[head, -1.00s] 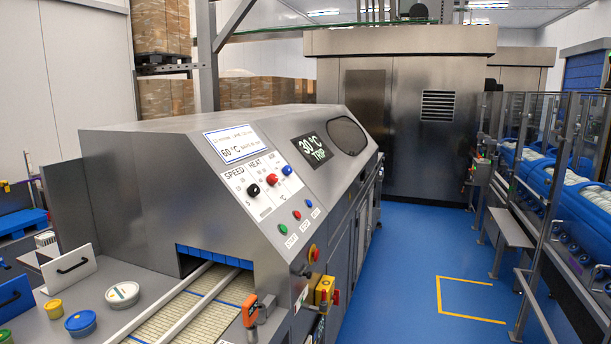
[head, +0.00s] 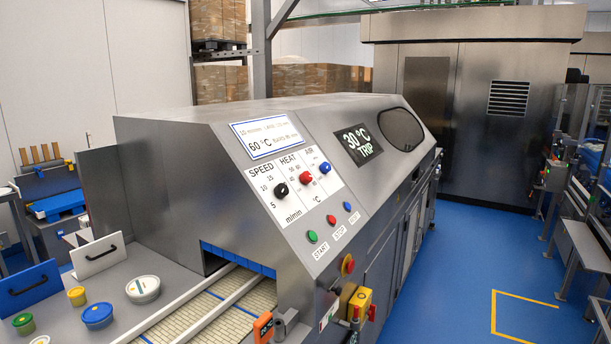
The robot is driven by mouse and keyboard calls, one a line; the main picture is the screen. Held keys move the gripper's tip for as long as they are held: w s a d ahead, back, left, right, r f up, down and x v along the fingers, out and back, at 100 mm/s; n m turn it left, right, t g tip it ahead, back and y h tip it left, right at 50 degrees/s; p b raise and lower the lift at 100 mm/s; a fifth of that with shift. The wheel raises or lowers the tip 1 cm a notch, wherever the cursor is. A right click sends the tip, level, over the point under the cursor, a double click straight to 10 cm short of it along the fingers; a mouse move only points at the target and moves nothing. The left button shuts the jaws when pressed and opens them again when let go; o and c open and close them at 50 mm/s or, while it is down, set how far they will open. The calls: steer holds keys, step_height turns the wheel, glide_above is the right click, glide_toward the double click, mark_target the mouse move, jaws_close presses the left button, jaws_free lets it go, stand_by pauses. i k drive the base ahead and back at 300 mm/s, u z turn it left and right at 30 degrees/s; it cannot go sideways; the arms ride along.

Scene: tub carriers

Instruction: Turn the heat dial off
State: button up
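The heat dial (head: 305,177) is a red knob under the word HEAT on the white control panel of the steel tunnel machine (head: 190,160). It sits between the black speed dial (head: 281,190) on its left and the blue air dial (head: 324,168) on its right. The knob's pointer is too small to read. The dark display (head: 359,145) beside the panel reads 30 °C TRIP. A white label (head: 267,138) above the dials reads 60 °C. My gripper is not in view.
Green, red and blue buttons (head: 330,219) sit below the dials. Lidded tubs (head: 143,289) stand on the front-left table. Blue floor (head: 450,270) is clear to the right.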

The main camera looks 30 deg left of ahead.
mark_target(306, 177)
steer(key=u, duration=0.4)
steer(key=i, duration=0.6)
steer(key=u, duration=0.6)
